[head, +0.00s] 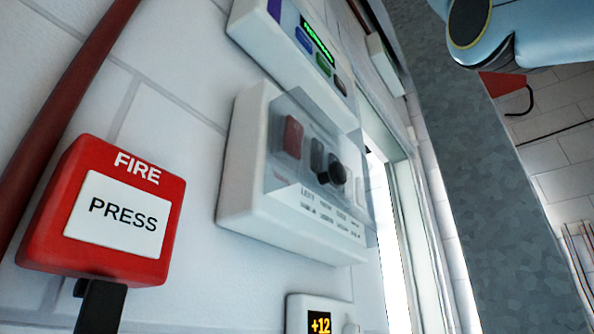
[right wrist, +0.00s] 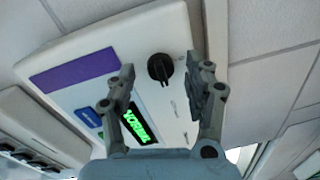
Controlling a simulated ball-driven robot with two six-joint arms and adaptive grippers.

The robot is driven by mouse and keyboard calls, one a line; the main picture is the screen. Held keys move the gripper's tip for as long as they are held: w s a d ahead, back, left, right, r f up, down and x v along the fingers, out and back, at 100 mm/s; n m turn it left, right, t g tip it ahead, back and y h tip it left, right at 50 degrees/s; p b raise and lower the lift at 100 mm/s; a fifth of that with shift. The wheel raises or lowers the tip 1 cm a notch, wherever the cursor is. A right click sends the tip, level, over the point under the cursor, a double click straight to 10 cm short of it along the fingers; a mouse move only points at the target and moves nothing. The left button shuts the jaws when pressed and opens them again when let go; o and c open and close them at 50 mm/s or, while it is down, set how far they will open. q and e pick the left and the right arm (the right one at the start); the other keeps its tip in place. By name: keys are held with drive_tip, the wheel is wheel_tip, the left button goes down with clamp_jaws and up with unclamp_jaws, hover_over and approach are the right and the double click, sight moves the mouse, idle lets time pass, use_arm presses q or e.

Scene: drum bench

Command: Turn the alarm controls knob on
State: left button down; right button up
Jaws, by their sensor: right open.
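In the right wrist view a black round knob (right wrist: 160,67) with a raised grip bar sits on a white wall panel (right wrist: 60,57). The panel carries a purple strip (right wrist: 75,67), a blue button (right wrist: 88,117) and a green lit display (right wrist: 138,124). My right gripper (right wrist: 161,82) is open and empty. Its two fingers stand left and right of the knob in this picture; I cannot tell the remaining gap in depth. A like panel (head: 262,42) with a green display shows at the top of the head view. My left gripper is not in view.
Below that panel, a white box (head: 244,165) has a clear cover, a red button (head: 293,137) and a black knob (head: 333,173). A grey column (head: 480,180) stands right.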

drive_tip(key=v, duration=1.1)
drive_tip(key=shift+f, duration=0.1)
